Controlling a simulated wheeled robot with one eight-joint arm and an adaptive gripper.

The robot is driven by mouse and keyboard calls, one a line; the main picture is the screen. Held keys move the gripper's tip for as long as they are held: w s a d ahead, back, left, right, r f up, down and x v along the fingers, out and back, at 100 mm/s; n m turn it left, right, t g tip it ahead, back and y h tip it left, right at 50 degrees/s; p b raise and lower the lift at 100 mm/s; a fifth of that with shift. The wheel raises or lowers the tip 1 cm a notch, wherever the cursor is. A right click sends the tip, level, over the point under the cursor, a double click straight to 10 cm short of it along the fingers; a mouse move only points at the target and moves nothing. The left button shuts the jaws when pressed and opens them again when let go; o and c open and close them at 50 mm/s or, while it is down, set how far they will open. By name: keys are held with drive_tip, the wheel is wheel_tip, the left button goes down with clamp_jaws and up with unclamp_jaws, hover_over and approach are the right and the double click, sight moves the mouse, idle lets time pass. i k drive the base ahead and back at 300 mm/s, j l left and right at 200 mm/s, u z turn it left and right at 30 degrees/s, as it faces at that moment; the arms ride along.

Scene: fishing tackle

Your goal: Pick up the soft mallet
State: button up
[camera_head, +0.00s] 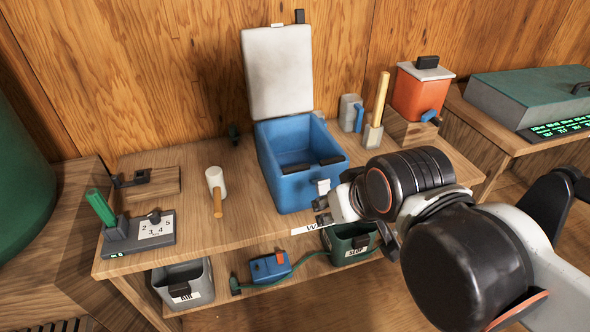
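The soft mallet (216,185) lies on the wooden bench, left of the blue cooler box. It has a pale cylindrical head and an orange-brown wooden handle pointing toward the front edge. Nothing touches it. My gripper (326,203) is at the front right of the blue box, well to the right of the mallet. My own arm links hide most of the gripper, and its fingers are too small and overlapped to tell open from shut.
The blue box (284,193) stands with its lid (278,75) raised. A numbered device with a green handle (140,234) is left of the mallet. A wooden-handled grey block (378,110) and an orange container (418,93) stand at the back right. Bins sit on the lower shelf.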

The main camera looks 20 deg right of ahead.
sight(216, 182)
drive_tip(key=i+j+z, duration=0.2)
drive_tip(key=j+z, duration=0.15)
drive_tip(key=i+j+z, duration=0.1)
drive_tip(key=j+z, duration=0.25)
drive_tip(key=j, duration=0.15)
drive_tip(key=j+z, duration=0.35)
drive_tip(key=i+j, duration=0.05)
drive_tip(key=j, duration=0.05)
